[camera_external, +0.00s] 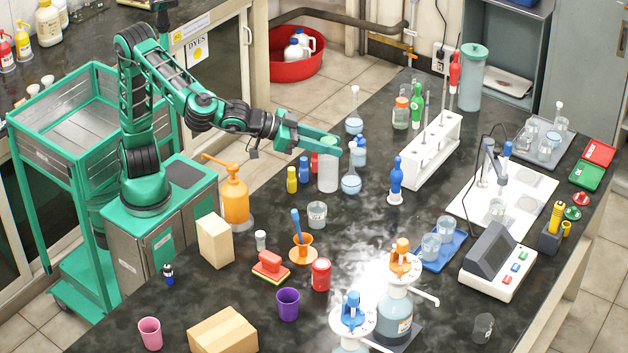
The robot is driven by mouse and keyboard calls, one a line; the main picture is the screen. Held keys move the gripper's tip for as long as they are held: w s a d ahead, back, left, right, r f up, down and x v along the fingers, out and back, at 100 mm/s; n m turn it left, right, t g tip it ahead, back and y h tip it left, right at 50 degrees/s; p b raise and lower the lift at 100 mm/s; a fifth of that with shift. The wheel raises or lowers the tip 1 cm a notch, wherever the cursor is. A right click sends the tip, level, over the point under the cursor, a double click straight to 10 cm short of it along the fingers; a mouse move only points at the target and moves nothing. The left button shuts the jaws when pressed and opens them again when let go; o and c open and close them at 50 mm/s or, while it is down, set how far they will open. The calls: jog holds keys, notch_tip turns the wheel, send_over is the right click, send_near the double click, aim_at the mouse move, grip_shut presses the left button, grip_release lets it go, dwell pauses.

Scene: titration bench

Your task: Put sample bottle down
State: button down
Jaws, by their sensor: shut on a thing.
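The sample bottle looks to be the pale, whitish cylinder (328,175) near the far left side of the dark bench (250,330). It is upright. My gripper (328,147) reaches in from the left and is shut on its upper part, with the green fingers covering some of its top. I cannot tell whether its base touches the bench or is slightly above it.
Close around the bottle stand a blue-liquid flask (351,183), small yellow (292,180) and blue (304,170) bottles, and a red-capped one partly hidden. A glass beaker (317,214) stands in front. An orange pump bottle (235,198) stands left. Right is a white rack (432,155).

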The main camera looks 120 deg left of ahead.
jog(key=s+d+m+t+h, duration=0.1)
jog(key=s+d+m+h, duration=0.35)
jog(key=d, duration=0.75)
jog(key=s+d+r+m+t+h, duration=0.1)
jog(key=s+d, duration=0.7)
jog(key=d, duration=0.4)
jog(key=s+d+m+t+h, duration=0.1)
jog(key=s+d+m+h, duration=0.35)
jog(key=d, duration=0.75)
notch_tip(320, 180, down, 11)
jog(key=s+n+y, duration=0.1)
jog(key=n, duration=0.1)
jog(key=d+f, duration=1.1)
jog(key=d, duration=0.1)
jog(key=shift+f, duration=0.15)
jog(key=c, duration=1.3)
grip_release()
